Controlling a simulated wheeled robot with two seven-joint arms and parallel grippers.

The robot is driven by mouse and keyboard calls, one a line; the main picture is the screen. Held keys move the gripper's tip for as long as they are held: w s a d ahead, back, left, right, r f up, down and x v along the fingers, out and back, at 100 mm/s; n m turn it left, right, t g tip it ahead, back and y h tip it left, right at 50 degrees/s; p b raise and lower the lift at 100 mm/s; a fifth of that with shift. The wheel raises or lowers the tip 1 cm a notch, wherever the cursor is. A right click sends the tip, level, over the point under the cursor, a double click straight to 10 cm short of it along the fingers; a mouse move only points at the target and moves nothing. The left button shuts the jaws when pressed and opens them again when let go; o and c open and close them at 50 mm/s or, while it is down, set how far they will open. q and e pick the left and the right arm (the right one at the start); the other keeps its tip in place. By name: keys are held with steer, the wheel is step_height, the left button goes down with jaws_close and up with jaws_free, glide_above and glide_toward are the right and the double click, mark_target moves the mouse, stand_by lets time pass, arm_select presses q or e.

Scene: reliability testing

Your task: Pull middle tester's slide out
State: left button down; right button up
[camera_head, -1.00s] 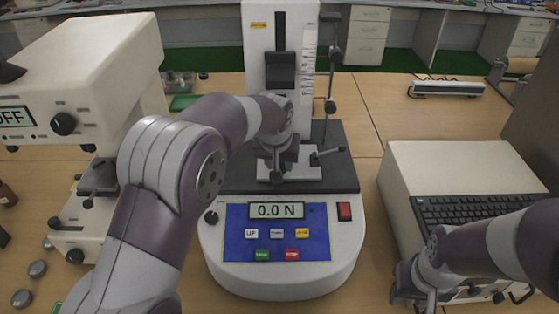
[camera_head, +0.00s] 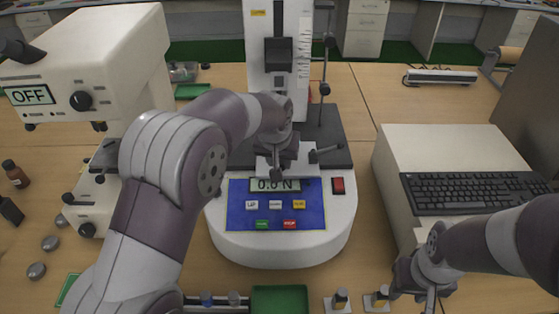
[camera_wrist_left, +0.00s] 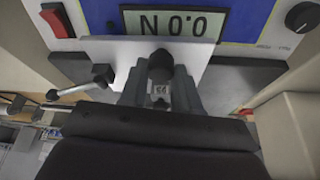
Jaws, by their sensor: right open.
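The middle tester (camera_head: 335,225) has a white body, a blue panel and a display reading 0.0 N. Its white slide plate (camera_head: 320,168) sticks out over the front of the dark platform (camera_head: 335,150) and partly covers the display's upper edge. My left gripper (camera_head: 273,172) is over the slide. In the left wrist view the slide's dark knob (camera_wrist_left: 160,66) sits between my left fingers (camera_wrist_left: 160,92), which appear closed on it. The plate (camera_wrist_left: 100,55) also shows there. My right gripper (camera_head: 425,290) is low at the right, open and away from the tester; its fingertips are partly hidden.
A beige box with a keyboard (camera_head: 470,190) stands at the right. A green tray (camera_head: 280,300) and small metal parts (camera_head: 340,300) lie at the front edge.

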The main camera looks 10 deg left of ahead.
arm_select(q)
steer(key=c, duration=0.9)
jaws_free()
steer(key=shift+f, duration=0.1)
steer(key=shift+o, duration=0.5)
steer(key=shift+s+d+r, duration=0.1)
steer(key=shift+s+r, duration=0.1)
steer(key=shift+s, duration=0.25)
steer(key=shift+w, duration=0.1)
arm_select(e)
steer(key=shift+s, duration=0.25)
arm_select(q)
steer(key=v, duration=1.3)
steer(key=shift+w+f, duration=0.1)
steer(key=s+a+f+g+p, duration=0.1)
steer(key=s+a+f, duration=0.2)
steer(key=s+f, duration=0.4)
steer(key=s+a+f+g+p, duration=0.1)
steer(key=s+a+f, duration=0.3)
steer(key=s+f, duration=0.4)
steer(key=s+g, duration=0.1)
steer(key=s, duration=0.4)
steer(key=shift+s+f, duration=0.2)
steer(key=shift+f, duration=0.15)
arm_select(e)
step_height(320, 180, up, 2)
steer(key=shift+w+r, duration=0.1)
